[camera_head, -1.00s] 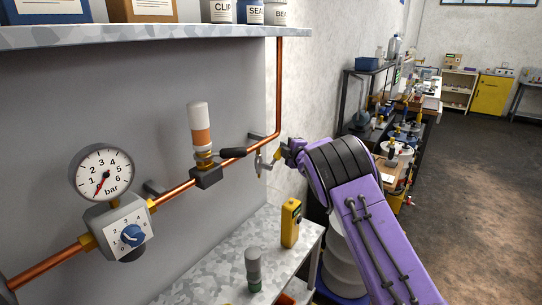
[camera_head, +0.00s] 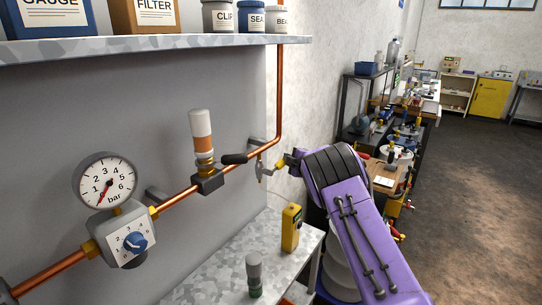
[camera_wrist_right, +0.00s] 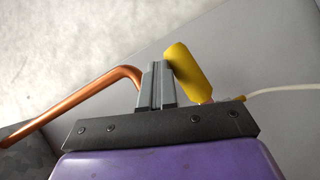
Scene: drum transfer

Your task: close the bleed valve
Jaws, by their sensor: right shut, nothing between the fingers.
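A small silver valve body (camera_head: 261,168) hangs on the copper pipe at the back wall. A yellow lever (camera_wrist_right: 188,72) with a thin pale hose beside it fills the middle of the right wrist view; I take it as the bleed valve's handle. My right gripper (camera_head: 287,160) is at this valve, and its arm hides part of the area. In the right wrist view its two grey fingers (camera_wrist_right: 156,84) are shut together with nothing between them. They lie just left of the yellow lever, very close; I cannot tell if they touch. My left gripper is not in view.
A pressure gauge (camera_head: 105,184) and a blue knob (camera_head: 135,243) sit on the copper pipe (camera_head: 178,200) at left. A black-handled valve (camera_head: 207,181) with a white-and-orange cylinder is nearby. A yellow meter (camera_head: 291,227) stands on the bench (camera_head: 225,268). A shelf (camera_head: 150,45) overhangs.

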